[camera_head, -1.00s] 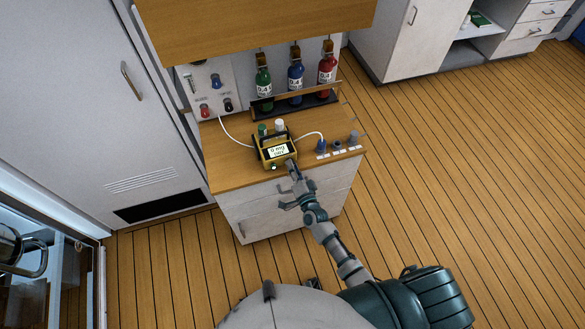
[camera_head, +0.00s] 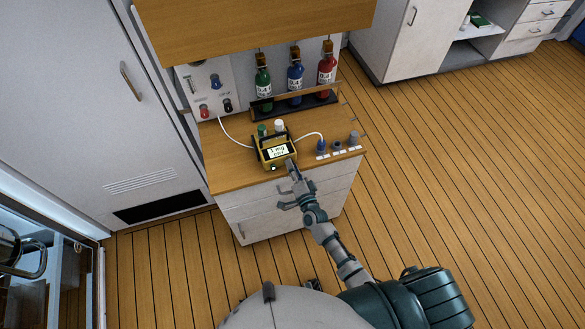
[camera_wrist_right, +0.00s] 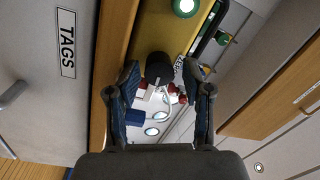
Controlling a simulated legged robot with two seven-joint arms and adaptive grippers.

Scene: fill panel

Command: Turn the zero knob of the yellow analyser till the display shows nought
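The yellow analyser (camera_head: 262,158) stands at the front edge of a wooden cabinet top. Its lit display (camera_head: 278,151) appears to read "1 mg", with a smaller line below that is hard to read. My right gripper (camera_head: 287,184) is at the analyser's front right corner. In the right wrist view, the black zero knob (camera_wrist_right: 158,66) sits between the two fingertips of my right gripper (camera_wrist_right: 161,72), beside a label that seems to read "ZERO". The fingers are open, with a visible gap on each side of the knob. My left gripper is not in view.
Green (camera_head: 263,78), blue (camera_head: 295,72) and red (camera_head: 327,68) bottles stand in a rack behind the analyser. A blue plug (camera_head: 321,146) with a white tube is to its right. A wooden overhang (camera_head: 255,25) juts out above. The floor at right is clear.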

